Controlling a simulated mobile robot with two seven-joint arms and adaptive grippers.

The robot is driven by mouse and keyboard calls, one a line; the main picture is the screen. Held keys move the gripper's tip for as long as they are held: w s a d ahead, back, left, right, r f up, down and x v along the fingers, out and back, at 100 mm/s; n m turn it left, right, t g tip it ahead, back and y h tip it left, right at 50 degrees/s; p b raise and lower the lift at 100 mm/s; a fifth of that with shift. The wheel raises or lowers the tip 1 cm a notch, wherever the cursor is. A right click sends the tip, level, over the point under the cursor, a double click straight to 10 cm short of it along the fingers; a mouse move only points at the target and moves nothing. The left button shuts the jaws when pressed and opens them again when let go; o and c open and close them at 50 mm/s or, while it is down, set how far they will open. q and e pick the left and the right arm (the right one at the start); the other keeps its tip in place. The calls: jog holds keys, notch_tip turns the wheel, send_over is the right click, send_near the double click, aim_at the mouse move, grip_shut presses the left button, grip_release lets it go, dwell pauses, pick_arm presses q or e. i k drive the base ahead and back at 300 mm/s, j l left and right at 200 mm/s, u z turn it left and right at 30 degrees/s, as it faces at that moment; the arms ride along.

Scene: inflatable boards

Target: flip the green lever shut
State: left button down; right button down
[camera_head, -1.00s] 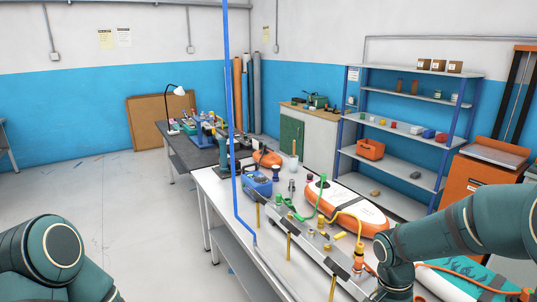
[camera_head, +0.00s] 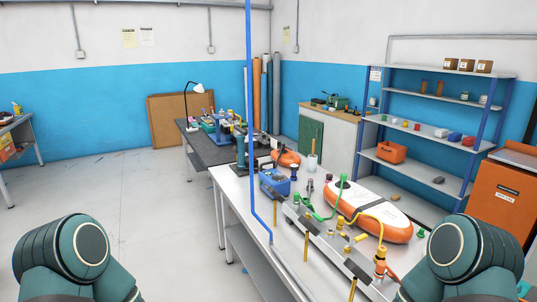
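A pale metal manifold bar (camera_head: 325,243) lies along the front of the white table, with brass fittings on it. A small green part (camera_head: 297,198) stands at its far end, beside the end of a green hose (camera_head: 318,214). I cannot tell whether this part is the green lever, or whether a lever there is open or shut. An orange and white inflatable board or case (camera_head: 375,210) lies behind the bar. Only my arm links show at the bottom left and bottom right. Both grippers are out of view, and the near end of the table is partly hidden.
A blue upright pole (camera_head: 250,110) stands at the table's left edge. A blue box (camera_head: 273,182) sits near the far end of the table (camera_head: 227,178). The floor (camera_head: 150,220) at left is clear.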

aim_at(320, 219)
jog(key=i+j+z, duration=0.45)
jog(key=j+z, duration=0.2)
jog(key=j, duration=0.2)
jog(key=i+j+z, duration=0.2)
jog(key=j, duration=0.15)
jog(key=i+j+z, duration=0.1)
jog(key=j+z, duration=0.15)
jog(key=j, duration=0.15)
jog(key=l+u, duration=0.15)
jog(key=u, duration=0.3)
